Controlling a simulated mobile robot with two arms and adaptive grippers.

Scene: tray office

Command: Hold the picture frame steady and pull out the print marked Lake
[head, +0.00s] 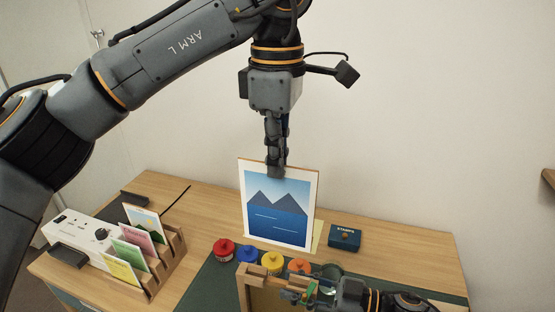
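A print (276,226) with two dark mountains over blue water stands upright in the air above the desk. My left gripper (276,172) comes down from above and is shut on its top edge. I cannot read a title on it. A wooden frame-like piece (243,285) stands at the bottom edge of the view, mostly cut off. My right gripper (300,294) is beside it on the right, low in the view. Its fingers are small and partly hidden, so I cannot tell whether they grip the wood.
Red (223,250), blue (247,256), yellow (272,262) and orange (299,267) pots stand behind the wooden piece. A blue box (345,238) lies to the right. A wooden rack (172,262) with upright cards and a white device (85,236) are at left.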

